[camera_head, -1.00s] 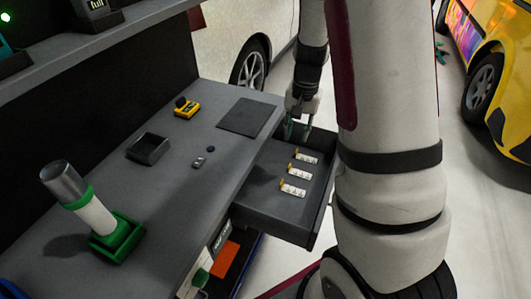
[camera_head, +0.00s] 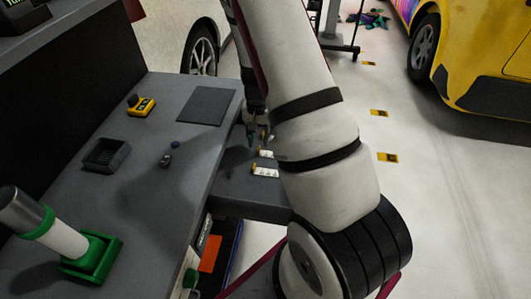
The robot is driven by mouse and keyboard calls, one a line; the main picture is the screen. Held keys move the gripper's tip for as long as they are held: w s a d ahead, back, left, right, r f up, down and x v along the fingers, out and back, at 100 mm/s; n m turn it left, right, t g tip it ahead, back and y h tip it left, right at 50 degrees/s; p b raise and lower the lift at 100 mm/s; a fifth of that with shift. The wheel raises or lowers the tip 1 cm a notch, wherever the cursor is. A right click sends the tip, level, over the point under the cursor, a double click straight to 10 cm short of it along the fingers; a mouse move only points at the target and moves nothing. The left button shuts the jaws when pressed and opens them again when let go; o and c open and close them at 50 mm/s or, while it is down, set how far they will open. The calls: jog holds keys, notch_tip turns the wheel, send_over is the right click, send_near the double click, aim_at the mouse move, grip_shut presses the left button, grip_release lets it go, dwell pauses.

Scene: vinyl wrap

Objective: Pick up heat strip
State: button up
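Small white strips with yellow ends, which look like the heat strips, lie in the open grey drawer (camera_head: 245,192). The nearer strip (camera_head: 265,172) and a farther strip (camera_head: 266,154) show beside my arm. My gripper (camera_head: 257,138) points down over the far part of the drawer, just beyond the farther strip. It is small, dark and partly covered by my arm, so I cannot tell whether its fingers are apart or touch a strip. My arm also hides the drawer's right side.
The grey worktop holds a dark mat (camera_head: 207,105), a yellow device (camera_head: 141,106), a black tray (camera_head: 106,155) and a green stand (camera_head: 93,258) with a white-and-grey cylinder. A yellow car (camera_head: 480,60) stands at right. Open floor lies between it and my arm.

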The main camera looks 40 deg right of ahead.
aim_at(259, 148)
notch_tip(259, 148, down, 4)
jog(key=shift+f, duration=0.2)
grip_shut()
